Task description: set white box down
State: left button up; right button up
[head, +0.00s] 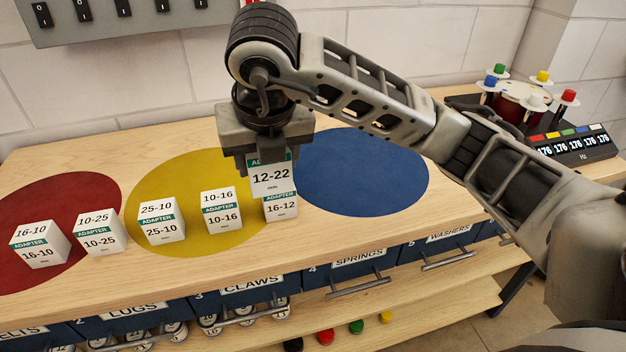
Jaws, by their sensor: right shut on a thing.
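My right gripper (266,150) points down over the bench between the yellow disc (180,165) and the blue disc (362,172). It is shut on a white box labelled 12-22 (271,179) with a green ADAPTER band; the jaws hide its upper part. Below it, a white box labelled 16-12 (281,208) stands on the bench at the yellow disc's right edge. The held box hides the top of that box; I cannot tell whether the two touch. My left gripper is not in view.
White adapter boxes 25-10 (161,222) and 10-16 (221,211) stand on yellow. Boxes 16-10 (39,244) and 10-25 (101,232) stand at the red disc (60,205). The blue disc is clear. A device with coloured pegs (522,97) stands at the far right.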

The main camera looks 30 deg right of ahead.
jog(key=w+d+f, duration=0.1)
jog(key=d+f, duration=0.1)
jog(key=d, duration=0.2)
jog(key=w+d+f, duration=0.1)
jog(key=d+f, duration=0.2)
jog(key=d, duration=0.1)
jog(key=w+d+f+b, duration=0.1)
jog(key=d+f, duration=0.2)
jog(key=d, duration=0.1)
jog(key=shift+d+f, duration=0.15)
jog(key=shift+d, duration=0.1)
jog(key=shift+w+d+f, duration=0.1)
jog(key=shift+d+f, duration=0.25)
jog(key=shift+f, duration=0.15)
jog(key=shift+d+f, duration=0.2)
jog(key=shift+f, duration=1.4)
jog(key=shift+w+f, duration=0.1)
jog(key=shift+f, duration=0.05)
jog(key=shift+f, duration=0.1)
jog(key=o, duration=1)
jog(key=shift+o, duration=0.2)
